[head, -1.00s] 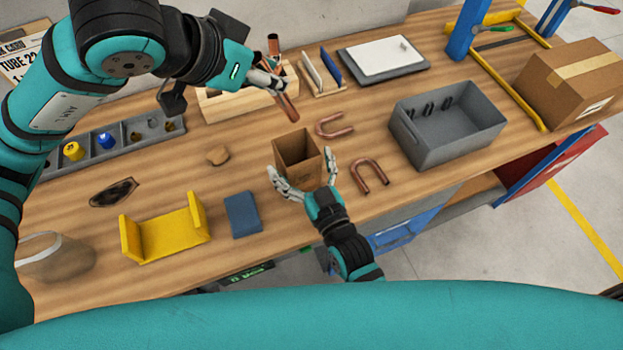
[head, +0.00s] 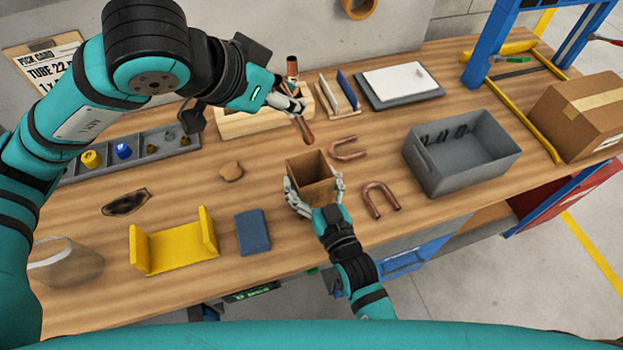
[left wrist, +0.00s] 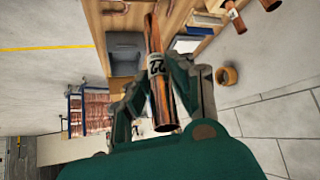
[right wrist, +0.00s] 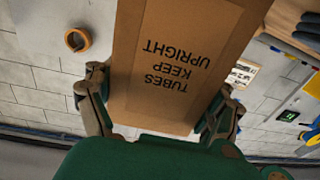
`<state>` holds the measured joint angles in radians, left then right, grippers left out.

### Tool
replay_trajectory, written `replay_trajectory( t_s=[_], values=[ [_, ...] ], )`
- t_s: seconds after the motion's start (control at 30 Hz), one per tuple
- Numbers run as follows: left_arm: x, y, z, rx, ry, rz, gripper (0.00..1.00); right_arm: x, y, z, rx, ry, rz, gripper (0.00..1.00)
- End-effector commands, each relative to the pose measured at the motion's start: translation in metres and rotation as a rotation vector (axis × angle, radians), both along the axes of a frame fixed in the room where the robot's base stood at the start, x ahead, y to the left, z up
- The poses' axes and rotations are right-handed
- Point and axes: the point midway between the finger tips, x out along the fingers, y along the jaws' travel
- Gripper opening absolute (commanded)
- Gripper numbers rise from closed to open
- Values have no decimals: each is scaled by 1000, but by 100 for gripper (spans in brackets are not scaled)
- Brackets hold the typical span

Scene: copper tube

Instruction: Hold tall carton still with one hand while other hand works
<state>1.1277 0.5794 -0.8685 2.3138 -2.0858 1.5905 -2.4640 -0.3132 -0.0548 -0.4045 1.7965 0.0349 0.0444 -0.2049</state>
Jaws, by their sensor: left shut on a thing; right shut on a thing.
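The tall brown carton (head: 311,190) stands open-topped near the front of the bench. My right gripper (head: 315,192) has its fingers on both sides of it. In the right wrist view the carton (right wrist: 185,65) fills the space between the fingers, with print reading "TUBES KEEP UPRIGHT". My left gripper (head: 287,104) is shut on a copper tube (head: 305,130), tilted, its lower end just behind and above the carton's opening. The carton's inside bottom is hidden.
Two copper U-bends (head: 380,201) lie right of the carton, near a grey bin (head: 462,165). A wooden rack (head: 235,124) stands behind my left gripper. A blue block (head: 252,232) and yellow cradle (head: 174,245) lie to the left. Bare bench separates them.

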Motion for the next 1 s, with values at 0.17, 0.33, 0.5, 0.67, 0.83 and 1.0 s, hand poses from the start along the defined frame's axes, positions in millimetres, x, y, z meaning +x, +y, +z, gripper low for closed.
replay_trajectory(
  t_s=[0.17, 0.33, 0.5, 0.67, 0.83, 1.0],
  values=[
    [1, -3, -1, 8, 6, 18, 0, 0, 0, 0, 0, 0, 0, 48],
    [10, -21, -17, 71, 71, 177, 0, 0, 0, 0, 0, 0, 0, 48],
    [22, -33, -38, 132, 190, 456, 0, 0, 0, 0, 0, 0, 0, 48],
    [31, -34, -49, 149, 289, 668, 0, 0, 0, 0, 0, 0, 0, 48],
    [34, -33, -54, 149, 325, 735, 0, 0, 0, 0, 0, 1, 0, 48],
    [33, -33, -61, 148, 326, 733, 0, 0, 0, 0, 0, 1, 0, 48]
  ],
)
